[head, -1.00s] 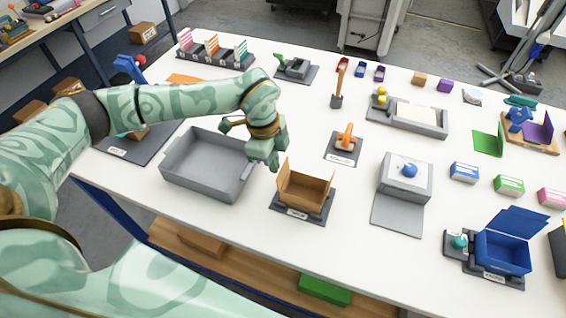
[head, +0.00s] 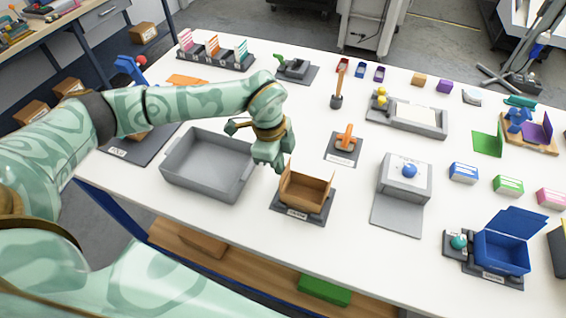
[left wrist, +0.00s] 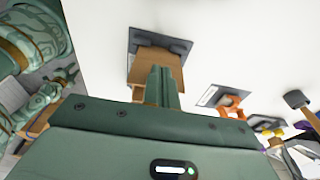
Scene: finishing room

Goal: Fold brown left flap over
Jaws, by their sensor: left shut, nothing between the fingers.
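The small open brown box (head: 303,195) stands on a dark grey base plate near the table's front edge. Its brown left flap (head: 287,173) stands up along its left side. My left gripper (head: 279,166) is shut and empty, with its fingertips close by the top of that flap. I cannot tell whether they touch it. In the left wrist view the shut fingers (left wrist: 160,80) cover part of the brown box (left wrist: 152,58).
A grey tray (head: 168,175) stands just left of the box. An orange tool on a plate (head: 345,140) is behind it, and a grey box with a blue ball (head: 409,171) is to its right. A blue open box (head: 503,250) stands at the far right front.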

